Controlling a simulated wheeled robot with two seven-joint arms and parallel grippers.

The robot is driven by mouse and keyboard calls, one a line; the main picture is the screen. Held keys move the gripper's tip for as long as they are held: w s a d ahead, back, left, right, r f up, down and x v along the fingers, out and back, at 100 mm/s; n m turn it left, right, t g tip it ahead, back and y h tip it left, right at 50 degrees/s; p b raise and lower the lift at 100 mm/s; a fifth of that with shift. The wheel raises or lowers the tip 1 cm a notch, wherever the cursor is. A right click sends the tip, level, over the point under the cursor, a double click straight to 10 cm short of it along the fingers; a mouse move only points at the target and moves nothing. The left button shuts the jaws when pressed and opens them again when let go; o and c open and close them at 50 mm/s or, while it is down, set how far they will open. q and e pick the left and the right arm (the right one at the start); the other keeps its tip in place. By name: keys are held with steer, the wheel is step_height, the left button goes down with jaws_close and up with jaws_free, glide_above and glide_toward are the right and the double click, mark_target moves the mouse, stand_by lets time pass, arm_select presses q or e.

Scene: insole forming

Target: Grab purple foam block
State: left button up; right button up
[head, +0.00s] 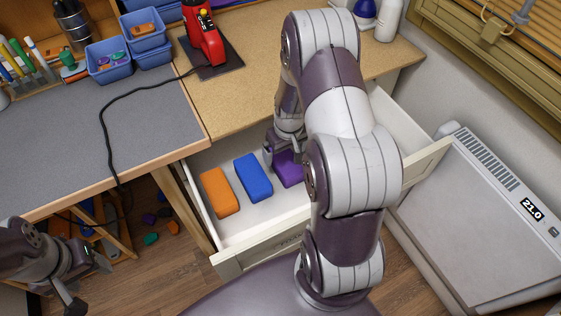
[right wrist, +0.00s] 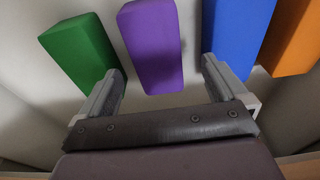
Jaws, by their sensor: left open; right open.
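The purple foam block (head: 289,171) lies in the open white drawer, partly hidden by my right arm in the head view. In the right wrist view the purple block (right wrist: 153,45) lies ahead, between the lines of the two fingers of my right gripper (right wrist: 162,75). That gripper is open and empty, with one finger towards the green block and the other towards the blue block. My left gripper (head: 84,283) is at the lower left of the head view, away from the drawer, open and empty.
A blue block (head: 253,177) and an orange block (head: 219,193) lie in the drawer (head: 262,226) beside the purple one. A green block (right wrist: 80,52) lies on its other side. The desktop (head: 240,103) overhangs the drawer's back. A white heater (head: 480,220) stands at the right.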

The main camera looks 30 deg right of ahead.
mark_target(285, 159)
steer(key=f, duration=0.6)
steer(key=shift+w+d+f, duration=0.2)
steer(key=shift+w+d, duration=0.05)
steer(key=shift+w, duration=0.1)
steer(key=c, duration=1.1)
steer(key=shift+o, duration=0.2)
steer(key=shift+r, duration=0.1)
